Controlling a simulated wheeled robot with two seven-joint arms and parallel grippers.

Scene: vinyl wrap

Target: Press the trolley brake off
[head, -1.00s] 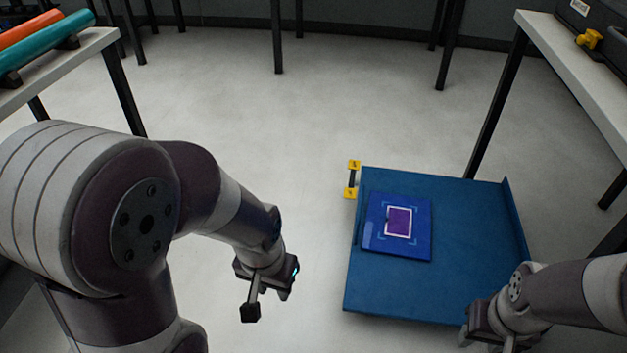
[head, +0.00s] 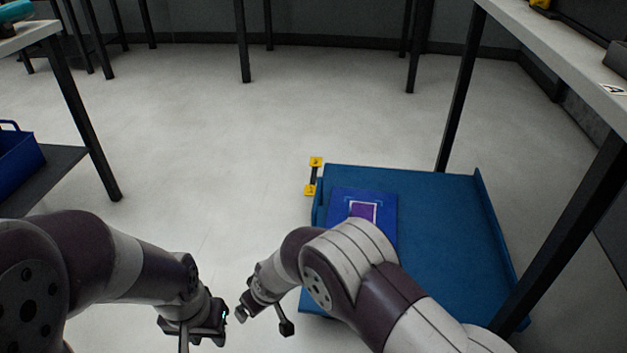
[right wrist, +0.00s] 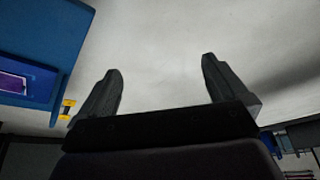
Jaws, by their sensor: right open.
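The trolley is a low blue platform (head: 455,230) on the floor at the right of the head view. Its brake (head: 313,175), a dark bar with a yellow piece at each end, sits at the far left corner. In the right wrist view the trolley (right wrist: 60,25) is at upper left, and a yellow brake piece (right wrist: 68,106) shows just left of my left finger. My right gripper (head: 263,320) is open and empty, left of the trolley's near end and apart from the brake; its two spread fingers also show in the wrist view (right wrist: 161,75). My left gripper (head: 202,338) looks open and empty, partly cut by the bottom edge.
A blue panel with a purple picture (head: 362,210) lies on the trolley, partly hidden by my right arm. A table (head: 560,50) with dark legs stands at right. Another table is at left, with a blue bin (head: 15,165) on its lower shelf. The floor between is clear.

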